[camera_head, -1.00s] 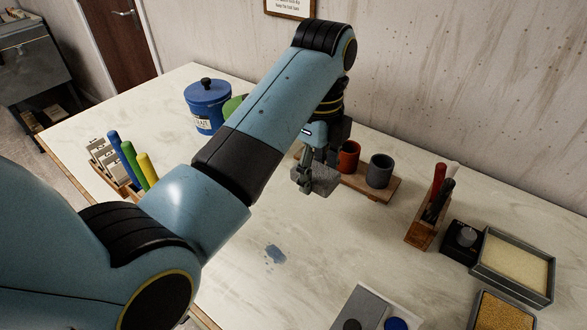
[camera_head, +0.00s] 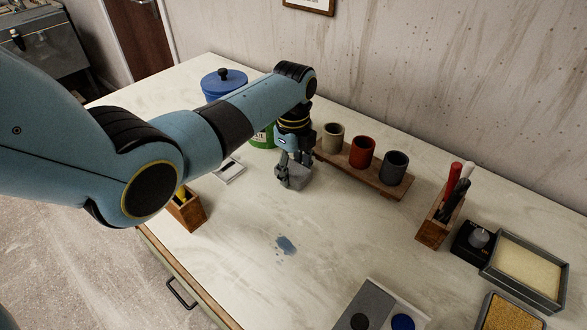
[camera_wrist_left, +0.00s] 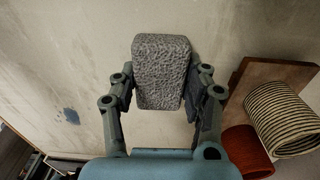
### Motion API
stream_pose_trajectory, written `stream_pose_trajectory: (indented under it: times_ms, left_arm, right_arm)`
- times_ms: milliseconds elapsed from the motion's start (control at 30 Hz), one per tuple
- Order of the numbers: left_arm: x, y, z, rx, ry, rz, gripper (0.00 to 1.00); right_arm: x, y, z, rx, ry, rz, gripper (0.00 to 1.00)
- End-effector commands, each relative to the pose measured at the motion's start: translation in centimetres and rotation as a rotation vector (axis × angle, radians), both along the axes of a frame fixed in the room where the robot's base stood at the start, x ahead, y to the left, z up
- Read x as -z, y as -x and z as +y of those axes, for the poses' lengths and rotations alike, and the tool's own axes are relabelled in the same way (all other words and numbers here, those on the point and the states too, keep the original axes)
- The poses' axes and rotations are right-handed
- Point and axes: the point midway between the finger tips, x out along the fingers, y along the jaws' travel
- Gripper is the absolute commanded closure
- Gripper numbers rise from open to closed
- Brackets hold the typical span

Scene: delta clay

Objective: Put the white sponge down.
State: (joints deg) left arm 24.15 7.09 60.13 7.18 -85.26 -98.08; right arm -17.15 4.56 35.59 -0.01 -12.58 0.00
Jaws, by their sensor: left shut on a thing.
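The sponge (camera_wrist_left: 161,72) is a porous block that looks grey here rather than white. In the left wrist view it sits between the two fingers of my left gripper (camera_wrist_left: 162,88), which is shut on it. In the head view my left gripper (camera_head: 289,170) holds the sponge (camera_head: 298,178) low over the pale worktop (camera_head: 240,255), left of the cup rack. Whether its underside touches the worktop I cannot tell. My right gripper is not in view.
A wooden rack (camera_head: 399,207) with a cream, a red and a grey cup stands right of the gripper. A blue lidded pot (camera_head: 222,85) and a green tin (camera_head: 263,138) stand behind the arm.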

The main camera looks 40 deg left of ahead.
Motion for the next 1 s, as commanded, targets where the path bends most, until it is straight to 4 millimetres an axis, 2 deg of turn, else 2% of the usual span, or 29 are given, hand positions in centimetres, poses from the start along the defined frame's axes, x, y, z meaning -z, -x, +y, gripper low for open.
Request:
stream_pose_trajectory:
  times_ms: [333, 367, 500, 800, 867, 1000]
  left_arm:
    - [0.4, 0.0, 0.0, 0.000, 0.000, 0.001, 0.84]
    - [0.3, 0.0, 0.0, 0.000, 0.000, 0.000, 0.50]
    - [0.3, 0.0, 0.0, 0.000, 0.000, 0.000, 0.31]
    - [0.1, 0.0, 0.0, 0.001, 0.000, 0.000, 0.30]
    - [-0.4, -0.1, 0.0, 0.001, -0.001, -0.002, 0.30]
    - [-2.6, -0.2, 0.1, 0.001, -0.001, -0.004, 0.30]
  right_arm:
    - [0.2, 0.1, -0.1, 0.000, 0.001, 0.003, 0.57]
    - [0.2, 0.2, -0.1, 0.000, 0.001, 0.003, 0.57]
    - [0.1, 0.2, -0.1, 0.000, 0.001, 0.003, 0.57]
    - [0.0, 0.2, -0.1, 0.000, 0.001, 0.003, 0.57]
    - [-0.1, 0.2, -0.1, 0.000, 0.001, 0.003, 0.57]
    - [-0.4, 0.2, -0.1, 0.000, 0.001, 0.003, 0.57]
